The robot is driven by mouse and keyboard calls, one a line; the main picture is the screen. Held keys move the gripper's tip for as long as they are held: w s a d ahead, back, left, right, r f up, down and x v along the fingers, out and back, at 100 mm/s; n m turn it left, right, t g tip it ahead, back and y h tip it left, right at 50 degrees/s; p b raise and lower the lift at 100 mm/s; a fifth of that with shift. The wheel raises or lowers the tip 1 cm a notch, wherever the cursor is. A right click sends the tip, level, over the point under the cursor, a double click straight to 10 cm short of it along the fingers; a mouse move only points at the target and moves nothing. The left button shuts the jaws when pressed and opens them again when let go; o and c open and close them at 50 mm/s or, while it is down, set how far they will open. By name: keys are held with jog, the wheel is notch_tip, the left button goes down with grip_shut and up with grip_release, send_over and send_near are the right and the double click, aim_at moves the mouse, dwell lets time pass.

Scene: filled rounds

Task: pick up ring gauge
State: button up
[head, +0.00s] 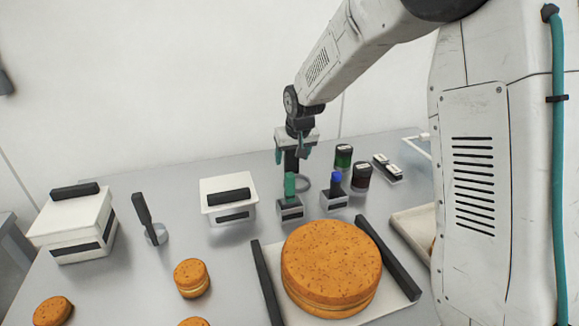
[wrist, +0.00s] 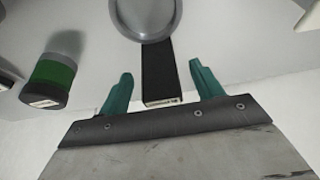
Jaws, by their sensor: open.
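The ring gauge shows in the wrist view as a grey ring (wrist: 172,18) with a black handle (wrist: 159,72) that points toward my gripper. In the head view its ring (head: 307,183) is at the back of the table, partly hidden behind a teal-handled block. My gripper (head: 291,155) points down over it at the back of the table. In the wrist view my gripper (wrist: 162,90) is open, with the handle's end between its two teal fingers and a gap showing on each side. I cannot tell whether the fingertips are at the handle's height.
A teal-handled block (head: 290,209) and a blue-handled block (head: 335,199) stand just in front. A green-banded jar (head: 343,157) and a dark red jar (head: 361,177) stand to the right. A large round cake (head: 330,265) sits on a railed tray. A white box (head: 228,200) stands left.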

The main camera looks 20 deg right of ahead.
aim_at(296, 169)
jog(key=shift+x, duration=1.35)
jog(key=c, duration=1.1)
jog(key=shift+r, duration=0.1)
